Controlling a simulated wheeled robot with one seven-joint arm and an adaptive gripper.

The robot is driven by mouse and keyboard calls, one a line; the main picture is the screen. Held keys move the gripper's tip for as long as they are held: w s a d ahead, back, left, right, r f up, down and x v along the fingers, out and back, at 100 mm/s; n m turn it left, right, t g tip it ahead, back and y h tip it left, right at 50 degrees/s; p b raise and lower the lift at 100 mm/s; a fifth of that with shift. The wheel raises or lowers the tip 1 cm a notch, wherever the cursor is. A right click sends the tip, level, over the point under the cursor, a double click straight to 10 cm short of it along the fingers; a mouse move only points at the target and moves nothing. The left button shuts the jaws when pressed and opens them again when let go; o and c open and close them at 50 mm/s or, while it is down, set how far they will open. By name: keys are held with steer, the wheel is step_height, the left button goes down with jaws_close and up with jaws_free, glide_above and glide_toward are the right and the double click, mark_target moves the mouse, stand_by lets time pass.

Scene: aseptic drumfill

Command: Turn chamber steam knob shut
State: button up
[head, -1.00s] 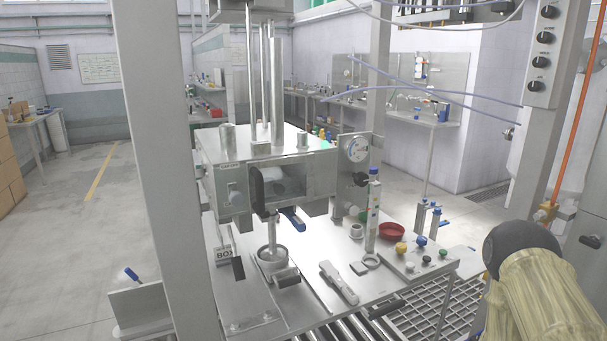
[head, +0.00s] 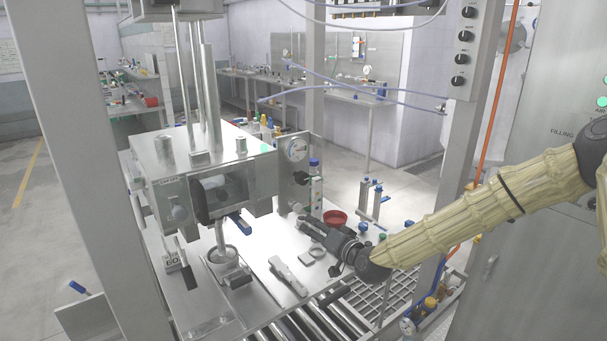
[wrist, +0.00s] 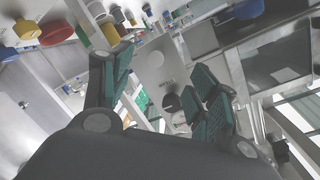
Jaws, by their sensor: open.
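A black knob (head: 301,178) sits below a round gauge (head: 297,149) on the upright metal plate at the right side of the steel chamber (head: 165,158). Its label is unreadable, so I cannot confirm that it is the steam knob. In the wrist view a dark round knob (wrist: 171,102) shows between the fingers, beyond them. My gripper (head: 305,222) reaches in from the right over the bench, apart from the knob and in front of its plate. In the wrist view my gripper (wrist: 160,88) has its teal-padded fingers spread with nothing between them.
A red bowl (head: 335,217) and a tall blue-capped tube (head: 315,185) stand close to my gripper. A light-coloured tool (head: 288,276) lies on the bench in front. Several more black knobs (head: 464,35) are on the column at upper right. Rollers (head: 318,312) run below the bench.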

steer(key=t, duration=0.2)
glide_toward(304, 180)
steer(key=p+x, duration=0.4)
steer(key=x, duration=0.6)
steer(key=shift+w+a+p, duration=0.2)
steer(key=shift+w+p, duration=0.1)
steer(key=shift+p, duration=0.05)
steer(key=c, duration=1)
steer(key=shift+c, duration=0.2)
